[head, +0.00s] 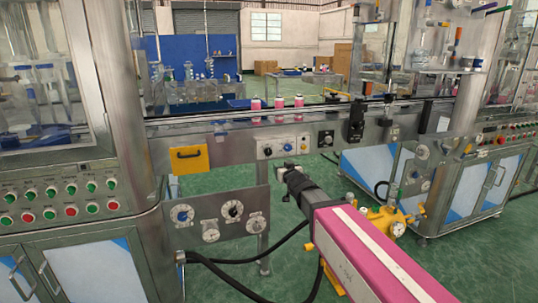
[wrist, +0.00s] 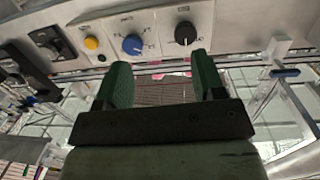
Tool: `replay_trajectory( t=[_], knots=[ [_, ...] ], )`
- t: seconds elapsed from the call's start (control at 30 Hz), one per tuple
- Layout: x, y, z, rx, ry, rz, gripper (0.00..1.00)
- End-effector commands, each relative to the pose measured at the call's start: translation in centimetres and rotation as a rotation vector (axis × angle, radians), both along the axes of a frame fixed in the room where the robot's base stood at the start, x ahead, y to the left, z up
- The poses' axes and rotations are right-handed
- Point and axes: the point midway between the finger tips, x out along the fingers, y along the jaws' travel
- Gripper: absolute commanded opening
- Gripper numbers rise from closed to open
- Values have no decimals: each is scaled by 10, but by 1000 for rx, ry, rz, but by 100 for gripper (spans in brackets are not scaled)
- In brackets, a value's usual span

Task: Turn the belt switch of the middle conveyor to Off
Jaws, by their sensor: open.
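The middle conveyor's front control panel (head: 284,148) carries a black knob (head: 267,151), a blue knob (head: 284,148) and a yellow button (head: 303,148). In the wrist view, which looks upside down, the black knob (wrist: 185,33), blue knob (wrist: 132,44) and yellow button (wrist: 91,43) show beyond the fingers. The labels are too small to read, so I cannot tell which is the belt switch or its setting. My gripper (wrist: 160,72) is open and empty, its two green fingers apart, below the panel and touching no knob. In the head view my gripper (head: 285,172) is small.
Another black rotary switch (head: 325,138) sits right of the panel. Pink-and-white cans (head: 255,103) stand on the conveyor. A lower dial plate (head: 215,214) and yellow pump-like equipment (head: 392,219) flank my arm.

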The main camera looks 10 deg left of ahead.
Motion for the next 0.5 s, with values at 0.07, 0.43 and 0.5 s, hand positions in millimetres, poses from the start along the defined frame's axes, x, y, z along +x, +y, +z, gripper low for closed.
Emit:
replay_trajectory(
  t=[0.07, 0.43, 0.5],
  knots=[
    [-5, 18, 12, 23, -42, 38, 63],
    [11, 39, 21, 42, -72, 63, 63],
    [20, 44, 21, 42, -72, 63, 63]
  ],
)
